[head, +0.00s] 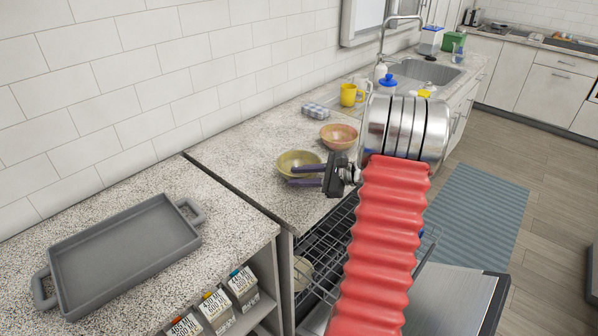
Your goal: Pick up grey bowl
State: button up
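No bowl that is clearly grey shows in the head view. A yellow-olive bowl (298,159) sits on the speckled counter, and a pinkish-orange bowl (339,134) stands behind it to the right. A pale beige dish (303,270) is partly hidden in the open dishwasher rack below the counter edge. My gripper (291,176) points left in front of the yellow-olive bowl and covers part of it. Its two purple fingers are apart with nothing visible between them. I cannot tell whether they touch the bowl.
A grey tray with handles (125,254) lies on the near-left counter. The open dishwasher rack (329,251) juts out below my gripper.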

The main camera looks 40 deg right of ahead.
jog(key=shift+c, duration=0.4)
grip_shut()
dwell(0.4)
notch_tip(320, 180, up, 10)
jog(key=shift+r, duration=0.1)
dwell(0.3)
dwell(0.4)
